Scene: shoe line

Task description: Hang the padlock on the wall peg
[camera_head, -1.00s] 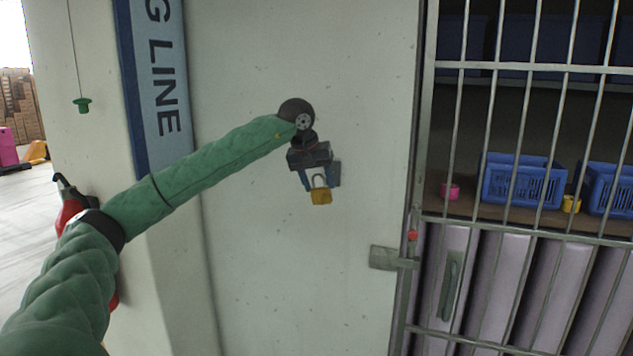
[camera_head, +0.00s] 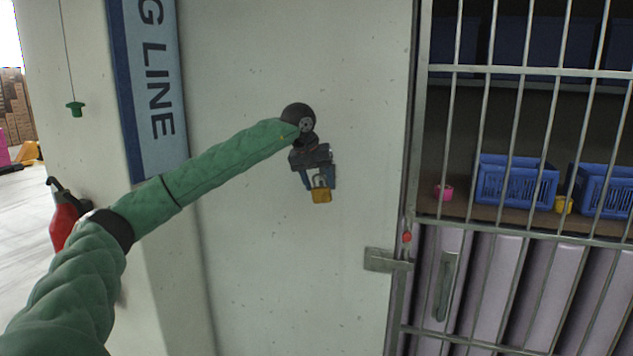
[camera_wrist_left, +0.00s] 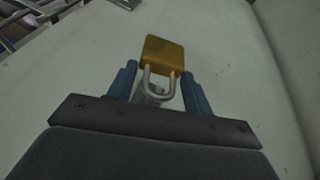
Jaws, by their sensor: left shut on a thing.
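The padlock has a brass-yellow body (camera_head: 321,196) and a silver shackle. My left gripper (camera_head: 319,179), with blue fingers, is shut on the padlock in front of the pale wall, with the body hanging just below the fingertips. In the left wrist view, the padlock body (camera_wrist_left: 165,55) sticks out beyond the fingers, and its shackle lies between them (camera_wrist_left: 158,88). A small pale piece shows inside the shackle loop; I cannot tell if it is the wall peg. The peg is not clearly visible elsewhere. My right gripper is not in view.
The pale wall panel (camera_head: 270,270) is clear around my left gripper. To the right are a metal latch (camera_head: 385,260) and a barred cage door (camera_head: 490,230) with blue baskets (camera_head: 515,183) behind it. A blue sign (camera_head: 155,90) is at the left.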

